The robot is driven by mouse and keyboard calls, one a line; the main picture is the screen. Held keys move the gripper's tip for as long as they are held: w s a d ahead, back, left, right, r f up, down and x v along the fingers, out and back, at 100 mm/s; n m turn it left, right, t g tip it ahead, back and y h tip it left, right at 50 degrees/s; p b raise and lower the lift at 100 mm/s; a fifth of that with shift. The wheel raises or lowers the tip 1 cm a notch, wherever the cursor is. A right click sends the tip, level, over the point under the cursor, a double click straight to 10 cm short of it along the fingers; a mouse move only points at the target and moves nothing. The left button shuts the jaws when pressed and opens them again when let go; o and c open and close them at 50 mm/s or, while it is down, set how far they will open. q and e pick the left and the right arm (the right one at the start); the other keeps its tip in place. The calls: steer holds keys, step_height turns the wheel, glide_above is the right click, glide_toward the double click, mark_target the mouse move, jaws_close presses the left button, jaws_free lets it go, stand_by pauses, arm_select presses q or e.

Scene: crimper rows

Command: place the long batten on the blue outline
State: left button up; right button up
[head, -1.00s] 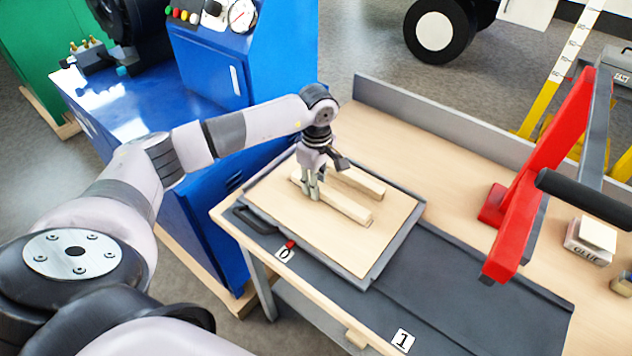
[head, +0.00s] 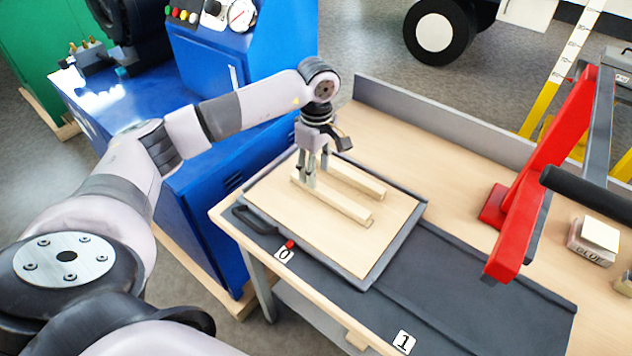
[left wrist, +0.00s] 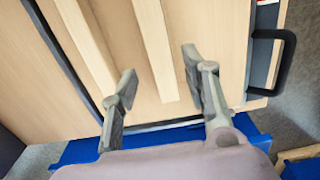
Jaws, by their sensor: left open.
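Two pale wooden battens lie side by side on a light wooden board. The front batten (head: 345,205) looks the longer; the rear batten (head: 358,180) is partly hidden behind my gripper. My left gripper (head: 310,180) is open and points down over the left end of the front batten. In the left wrist view the front batten (left wrist: 153,40) runs in between my spread fingers (left wrist: 160,90), with space on both sides. The other batten (left wrist: 82,45) lies to the left, outside the fingers. I see no blue outline in these views. My right gripper is not in view.
The board lies in a grey-edged tray (head: 375,272) with a black handle (head: 253,220). A red press frame (head: 525,215) and a glue box (head: 593,240) stand to the right. A blue cabinet (head: 205,200) is close on the left. The dark mat (head: 450,290) is largely clear.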

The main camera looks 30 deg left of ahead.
arm_select(q)
step_height(320, 180, up, 7)
steer(key=shift+b, duration=0.45)
stand_by(0.3)
